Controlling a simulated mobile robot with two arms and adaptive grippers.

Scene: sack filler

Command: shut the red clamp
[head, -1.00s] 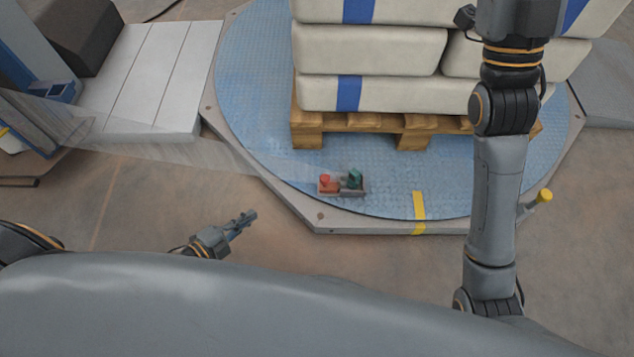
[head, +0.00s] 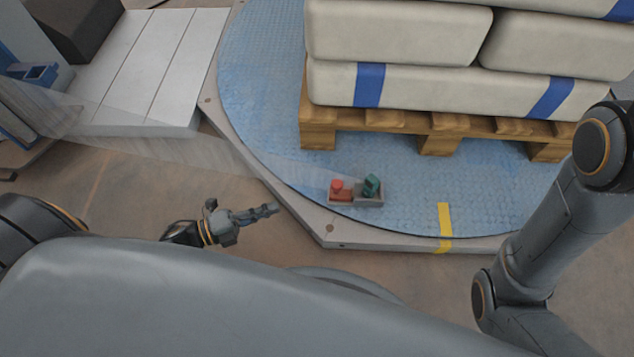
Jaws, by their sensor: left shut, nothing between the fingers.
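The red clamp (head: 341,190) sits in a small grey tray (head: 370,204) on the blue turntable, near its front edge. It is small in the picture, and I cannot make out how far its jaw is open. My left gripper (head: 274,209) is shut and empty, over the floor by the turntable's edge. It is left of the red clamp and apart from it, its fingers pointing right. My right arm rises at the right side and leaves the picture, so its gripper is hidden.
A green part (head: 371,185) stands beside the red clamp in the tray. A wooden pallet (head: 385,121) with white sacks (head: 400,32) stands behind. Clear film (head: 200,150) stretches from the left machine towards the clamp. A yellow strip (head: 444,222) marks the turntable's right front.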

